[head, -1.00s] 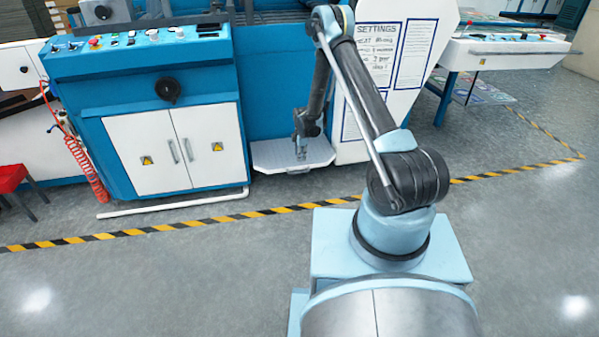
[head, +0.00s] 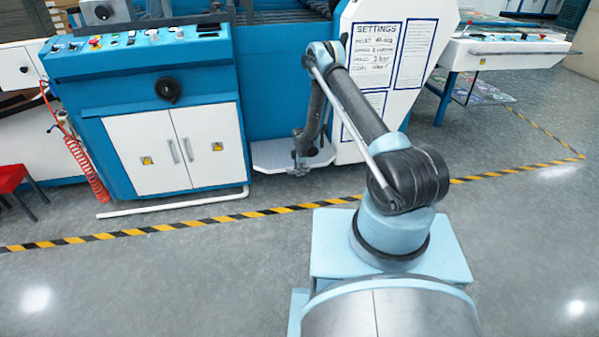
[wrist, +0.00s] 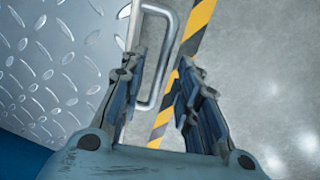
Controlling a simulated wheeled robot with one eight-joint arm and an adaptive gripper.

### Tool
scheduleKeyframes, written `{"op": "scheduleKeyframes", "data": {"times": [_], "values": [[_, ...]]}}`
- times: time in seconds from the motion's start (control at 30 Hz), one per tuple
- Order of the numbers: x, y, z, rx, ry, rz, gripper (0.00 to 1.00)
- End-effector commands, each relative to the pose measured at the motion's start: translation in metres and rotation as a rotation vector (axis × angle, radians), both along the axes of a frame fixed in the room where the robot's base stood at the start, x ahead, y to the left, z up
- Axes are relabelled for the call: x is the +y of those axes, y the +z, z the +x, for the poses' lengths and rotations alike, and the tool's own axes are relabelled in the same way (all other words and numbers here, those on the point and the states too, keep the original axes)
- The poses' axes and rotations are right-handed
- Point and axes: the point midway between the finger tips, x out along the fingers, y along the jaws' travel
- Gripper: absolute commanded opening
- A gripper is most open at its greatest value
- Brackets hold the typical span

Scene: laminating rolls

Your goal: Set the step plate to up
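The step plate (head: 272,154) is a pale grey metal plate, lying about flat, low at the foot of the blue machine in the head view. In the wrist view its raised diamond pattern (wrist: 55,55) fills the left side. A grey metal handle (wrist: 167,60) sticks out from its edge. My gripper (head: 297,170) is at the plate's front edge. In the wrist view my gripper (wrist: 163,62) has its fingers apart, with the handle's outer bar appearing between them. I cannot tell whether either finger touches it.
The blue machine (head: 285,115) stands behind the plate. A white panel with a settings sheet (head: 370,70) stands to its right, close to my arm. A white-doored cabinet (head: 180,150) is on the left. Yellow-black floor tape (head: 200,222) runs in front; the grey floor there is clear.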

Motion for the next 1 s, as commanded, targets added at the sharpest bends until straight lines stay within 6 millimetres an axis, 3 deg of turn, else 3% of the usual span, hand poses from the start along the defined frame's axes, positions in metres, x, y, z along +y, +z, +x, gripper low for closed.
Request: {"op": "scheduleKeyframes", "data": {"times": [0.37,0.5,0.53,0.83,1.0], "values": [[0.0,-0.004,0.001,0.0,0.0,0.0,0.3],[0.0,-0.004,0.001,0.0,0.0,0.0,0.03],[0.0,-0.004,0.001,0.0,0.0,0.0,0.0],[0.002,-0.002,0.0,0.006,0.002,-0.002,0.0],[0.011,0.01,-0.002,0.038,0.011,-0.011,0.0]]}}
